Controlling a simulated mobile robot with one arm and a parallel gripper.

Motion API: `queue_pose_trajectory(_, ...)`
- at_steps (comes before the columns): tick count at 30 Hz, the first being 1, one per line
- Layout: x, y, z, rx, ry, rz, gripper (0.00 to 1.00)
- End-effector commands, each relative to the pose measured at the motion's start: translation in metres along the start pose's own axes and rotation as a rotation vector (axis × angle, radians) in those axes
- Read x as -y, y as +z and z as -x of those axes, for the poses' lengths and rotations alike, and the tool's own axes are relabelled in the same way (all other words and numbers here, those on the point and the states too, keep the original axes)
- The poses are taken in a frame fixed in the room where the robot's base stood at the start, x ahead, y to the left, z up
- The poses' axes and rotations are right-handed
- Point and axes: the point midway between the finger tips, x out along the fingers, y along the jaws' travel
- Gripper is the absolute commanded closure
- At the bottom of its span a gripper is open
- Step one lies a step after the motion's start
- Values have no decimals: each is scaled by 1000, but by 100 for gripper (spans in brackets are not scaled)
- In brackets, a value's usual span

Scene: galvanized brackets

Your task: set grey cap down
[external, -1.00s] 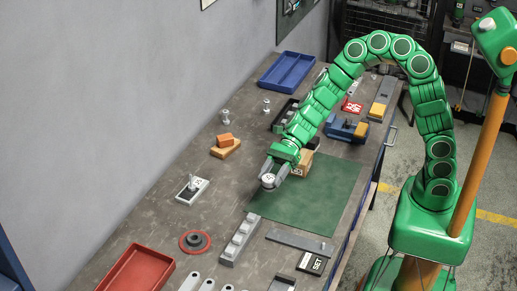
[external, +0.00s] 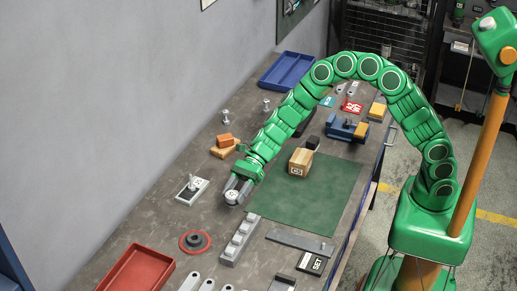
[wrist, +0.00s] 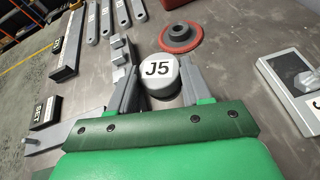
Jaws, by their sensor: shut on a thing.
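The grey cap (wrist: 160,78) is a short round piece with a white top marked "J5". My gripper (external: 233,193) is shut on it, one finger on each side. In the external view the cap (external: 232,196) is over the bare bench between the green mat and the grey plate with a post. The frames do not clearly show whether its underside touches the bench.
The grey plate with a post (external: 191,190) lies to the left. A red ring with a dark hub (external: 195,241) and a stepped grey block (external: 240,240) lie nearer the camera. A wooden block (external: 300,162) stands on the green mat (external: 320,205). A red tray (external: 137,270) is at the front left.

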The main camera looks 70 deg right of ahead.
Motion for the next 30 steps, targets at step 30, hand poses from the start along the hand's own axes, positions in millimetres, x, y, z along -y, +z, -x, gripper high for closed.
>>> queue_pose_trajectory(30, 26, -49, -38, -1, 0, -1, 85)
